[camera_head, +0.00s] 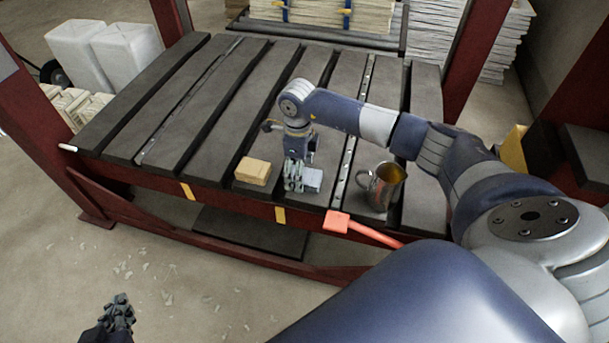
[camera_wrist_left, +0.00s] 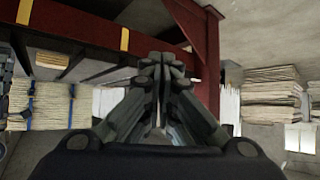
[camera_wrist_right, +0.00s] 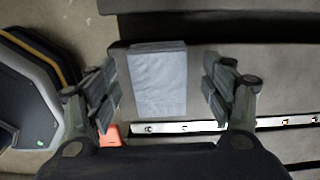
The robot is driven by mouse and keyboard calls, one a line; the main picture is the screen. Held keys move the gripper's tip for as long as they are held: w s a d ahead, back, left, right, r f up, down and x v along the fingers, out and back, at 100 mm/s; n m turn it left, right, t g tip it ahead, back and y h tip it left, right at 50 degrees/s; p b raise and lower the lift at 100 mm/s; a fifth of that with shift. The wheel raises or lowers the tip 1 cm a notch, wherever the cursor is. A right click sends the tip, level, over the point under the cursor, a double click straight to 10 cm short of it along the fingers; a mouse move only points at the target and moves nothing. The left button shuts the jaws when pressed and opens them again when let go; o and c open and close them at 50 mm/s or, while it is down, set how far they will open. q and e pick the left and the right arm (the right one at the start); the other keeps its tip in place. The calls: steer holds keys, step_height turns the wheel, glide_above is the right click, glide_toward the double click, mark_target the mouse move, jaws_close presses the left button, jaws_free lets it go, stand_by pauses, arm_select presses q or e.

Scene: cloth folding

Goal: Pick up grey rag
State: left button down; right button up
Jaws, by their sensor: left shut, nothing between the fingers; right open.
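The grey rag (camera_head: 314,181) is a small, folded, light blue-grey rectangle lying near the front edge of the dark slatted table (camera_head: 215,85). In the right wrist view the rag (camera_wrist_right: 157,82) lies flat between the spread fingers. My right gripper (camera_head: 297,183) is open above the rag, with a finger on either side in the picture and part of the rag hidden in the head view. I cannot tell whether the fingers touch it. My left gripper (camera_head: 120,308) is shut and empty, low in front of the table over the floor; its closed fingertips (camera_wrist_left: 163,68) also show in the left wrist view.
A tan block (camera_head: 253,171) sits left of the rag. A shiny metal mug (camera_head: 382,186) stands to its right, beyond a metal rail. A red-orange tool (camera_head: 338,222) sticks out at the front edge. The table's left and back are clear.

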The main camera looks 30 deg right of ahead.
steer(key=shift+f, duration=0.85)
arm_select(q)
steer(key=shift+w+d+r+t, duration=0.35)
steer(key=shift+w+r+t, duration=0.35)
steer(key=shift+w+r, duration=0.15)
arm_select(e)
steer(key=shift+c, duration=0.6)
steer(key=c, duration=1)
arm_select(q)
steer(key=shift+s, duration=0.1)
arm_select(e)
steer(key=shift+r, duration=0.2)
